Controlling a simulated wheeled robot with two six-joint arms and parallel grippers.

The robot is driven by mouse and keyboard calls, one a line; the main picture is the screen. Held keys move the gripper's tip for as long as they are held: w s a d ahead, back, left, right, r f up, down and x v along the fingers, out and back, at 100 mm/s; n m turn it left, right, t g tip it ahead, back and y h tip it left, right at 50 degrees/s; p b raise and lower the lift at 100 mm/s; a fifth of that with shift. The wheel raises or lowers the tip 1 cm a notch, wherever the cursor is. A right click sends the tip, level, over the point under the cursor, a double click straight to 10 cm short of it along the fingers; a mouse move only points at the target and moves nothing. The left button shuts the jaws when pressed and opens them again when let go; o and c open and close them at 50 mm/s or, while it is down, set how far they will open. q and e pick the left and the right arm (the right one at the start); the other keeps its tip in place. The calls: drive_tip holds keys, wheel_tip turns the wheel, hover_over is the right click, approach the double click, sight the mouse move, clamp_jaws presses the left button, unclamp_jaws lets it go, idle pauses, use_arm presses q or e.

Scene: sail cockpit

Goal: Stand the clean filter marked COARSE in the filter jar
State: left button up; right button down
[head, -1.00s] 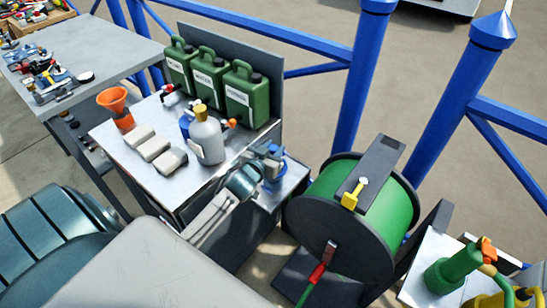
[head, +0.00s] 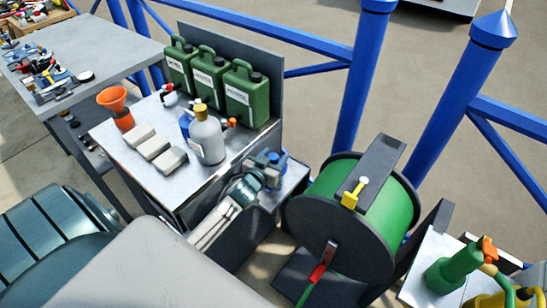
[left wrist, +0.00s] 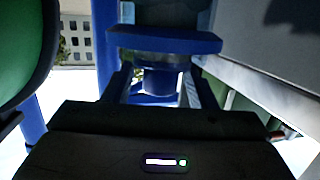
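My left gripper (head: 264,171) reaches over the lower ledge at the right end of the metal bench. Its fingers are apart. A blue-topped object (head: 282,160) stands at the fingers, partly hidden by them. In the left wrist view a wide blue disc (left wrist: 165,40) lies ahead, with a clear band under it and a narrower blue body (left wrist: 161,82) between the fingers, with gaps showing beside it. I cannot tell whether this is the filter jar. No marking COARSE is readable, and I cannot pick out the filter. My right gripper is not in view.
The bench (head: 190,190) holds several pale blocks (head: 155,147), a grey bottle (head: 207,138), an orange funnel (head: 113,100) and green canisters (head: 245,92) along the back. A green hose reel (head: 345,215) stands close right of the gripper, and blue railings (head: 360,80) stand behind.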

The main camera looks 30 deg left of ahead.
use_arm(q)
drive_tip(key=shift+r, duration=0.2)
drive_tip(key=shift+s+f, duration=0.1)
drive_tip(key=shift+s, duration=0.45)
drive_tip(key=b+v, duration=0.2)
drive_tip(key=v, duration=0.9)
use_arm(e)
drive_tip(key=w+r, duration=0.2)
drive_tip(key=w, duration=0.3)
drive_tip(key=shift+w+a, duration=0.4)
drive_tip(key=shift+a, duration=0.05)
use_arm(q)
drive_tip(key=s+a+f+g, duration=0.1)
drive_tip(key=s+f+g, duration=0.2)
drive_tip(key=f, duration=0.7)
drive_tip(key=s+a+f+g, duration=0.15)
drive_tip(key=s+f, duration=0.25)
drive_tip(key=f, duration=0.7)
drive_tip(key=s+f+g, duration=0.3)
drive_tip(key=f, duration=0.7)
drive_tip(key=s+d+f+g, duration=0.3)
drive_tip(key=s+f, duration=0.6)
drive_tip(key=s, duration=0.1)
drive_tip(key=s+d+f+m+g+h, duration=0.1)
drive_tip(key=s+d+f+g, duration=0.2)
drive_tip(key=s+f, duration=0.7)
drive_tip(key=shift+s+d+m+g, duration=0.3)
drive_tip(key=shift+s+d+g, duration=0.05)
drive_tip(key=shift+s, duration=0.25)
